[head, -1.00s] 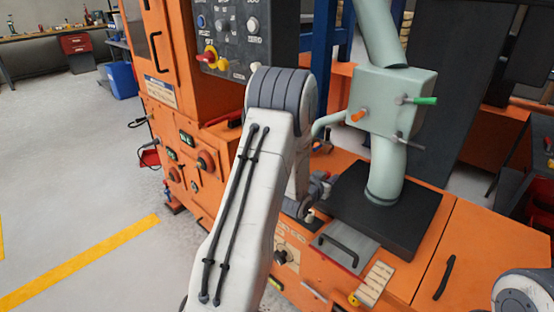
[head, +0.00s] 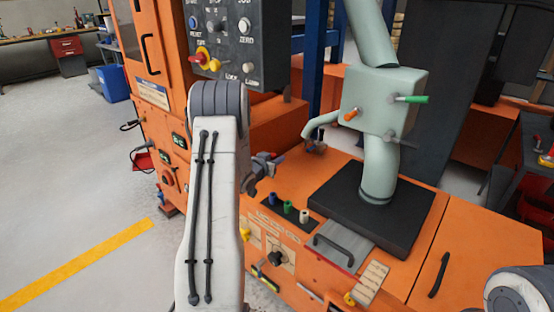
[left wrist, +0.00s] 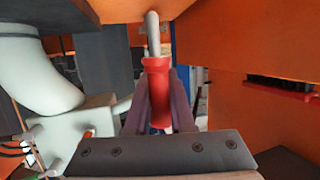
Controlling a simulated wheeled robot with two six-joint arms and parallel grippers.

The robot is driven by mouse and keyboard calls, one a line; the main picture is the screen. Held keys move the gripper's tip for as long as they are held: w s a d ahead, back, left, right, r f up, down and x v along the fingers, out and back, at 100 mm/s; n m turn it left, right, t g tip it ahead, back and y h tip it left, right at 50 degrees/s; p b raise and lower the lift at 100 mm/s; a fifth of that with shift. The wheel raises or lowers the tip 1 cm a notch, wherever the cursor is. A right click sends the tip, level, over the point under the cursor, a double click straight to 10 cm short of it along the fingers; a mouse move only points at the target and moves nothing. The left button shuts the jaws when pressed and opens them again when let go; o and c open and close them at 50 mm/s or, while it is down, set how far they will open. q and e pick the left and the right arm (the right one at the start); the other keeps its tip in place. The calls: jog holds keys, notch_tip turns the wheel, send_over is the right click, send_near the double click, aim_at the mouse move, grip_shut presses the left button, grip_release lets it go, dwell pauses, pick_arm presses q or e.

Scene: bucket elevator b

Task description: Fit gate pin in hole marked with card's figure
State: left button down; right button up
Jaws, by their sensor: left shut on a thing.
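My left gripper (head: 268,163) is in the air over the orange machine top, left of the light green gate box (head: 378,100). In the left wrist view the gripper (left wrist: 160,105) is shut on a red-handled pin (left wrist: 156,80) with a grey metal shaft pointing away. The gate box carries a green-handled rod (head: 411,99), an orange-handled one (head: 350,114) and a grey rod. It also shows in the left wrist view (left wrist: 75,140). Hole marks are not legible. A tan card (head: 371,284) lies at the machine's front; its figure is unreadable. My right gripper is out of view.
A black strip (head: 281,213) holds blue, green and white pieces. The dark control panel (head: 240,40) stands close behind my left arm.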

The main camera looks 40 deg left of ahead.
pick_arm(q)
jog(key=shift+f+b, duration=2.2)
jog(key=shift+f, duration=0.7)
jog(key=shift+f+b, duration=1.55)
jog(key=shift+f, duration=0.75)
jog(key=c, duration=0.7)
grip_release()
jog(key=p+v, duration=0.2)
jog(key=v, duration=0.8)
jog(key=shift+s+r, duration=0.1)
jog(key=shift+s, duration=0.1)
